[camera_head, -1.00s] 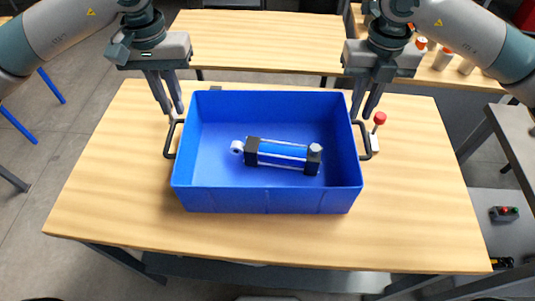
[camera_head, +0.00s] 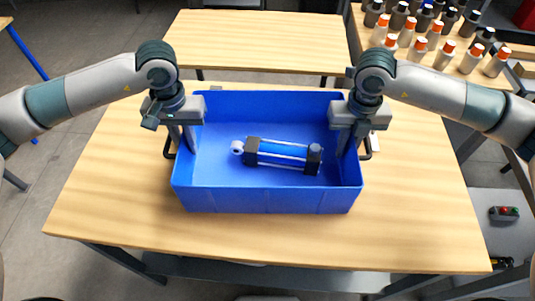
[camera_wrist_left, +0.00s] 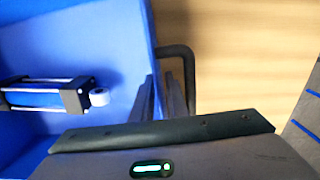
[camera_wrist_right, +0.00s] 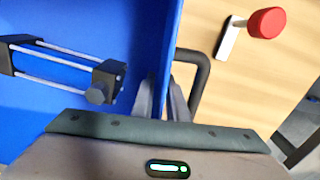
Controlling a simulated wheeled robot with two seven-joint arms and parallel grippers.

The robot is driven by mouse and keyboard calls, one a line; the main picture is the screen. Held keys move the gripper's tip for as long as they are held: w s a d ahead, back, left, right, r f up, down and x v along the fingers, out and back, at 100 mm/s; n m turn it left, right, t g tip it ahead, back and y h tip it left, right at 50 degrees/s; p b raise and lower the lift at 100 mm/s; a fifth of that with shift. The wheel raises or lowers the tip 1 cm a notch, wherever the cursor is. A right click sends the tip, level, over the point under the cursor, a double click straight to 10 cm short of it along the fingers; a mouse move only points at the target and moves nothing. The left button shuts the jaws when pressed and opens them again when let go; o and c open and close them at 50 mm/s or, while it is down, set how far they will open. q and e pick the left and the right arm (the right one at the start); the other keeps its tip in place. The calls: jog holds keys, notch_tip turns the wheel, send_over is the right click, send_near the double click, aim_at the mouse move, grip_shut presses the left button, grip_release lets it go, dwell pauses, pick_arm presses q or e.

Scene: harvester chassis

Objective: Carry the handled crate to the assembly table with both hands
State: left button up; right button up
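The blue handled crate (camera_head: 268,201) stands on the wooden table, with a blue and black cylinder part (camera_head: 280,155) lying inside. Its dark side handles show at the left (camera_head: 168,148) and right (camera_head: 368,152), partly hidden by my grippers. My left gripper (camera_head: 184,147) points down over the left wall, one finger inside the crate and one outside, between wall and handle. My right gripper (camera_head: 347,149) straddles the right wall likewise. Both look open around the walls. The handles also show in the left wrist view (camera_wrist_left: 188,75) and right wrist view (camera_wrist_right: 202,80).
Another wooden table (camera_head: 262,45) stands behind, bare in view. Several orange-capped and dark bottles (camera_head: 440,40) stand on the back right table. A red-knobbed item (camera_wrist_right: 265,22) lies by the right handle.

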pick_arm(q)
jog(key=shift+f, duration=0.4)
pick_arm(e)
jog(key=shift+f, duration=0.4)
pick_arm(q)
grip_shut()
pick_arm(e)
grip_shut()
dwell(0.6)
pick_arm(q)
jog(key=shift+w+r, duration=0.15)
jog(key=shift+r, duration=0.05)
pick_arm(e)
jog(key=shift+w+r, duration=0.15)
jog(key=shift+r, duration=0.05)
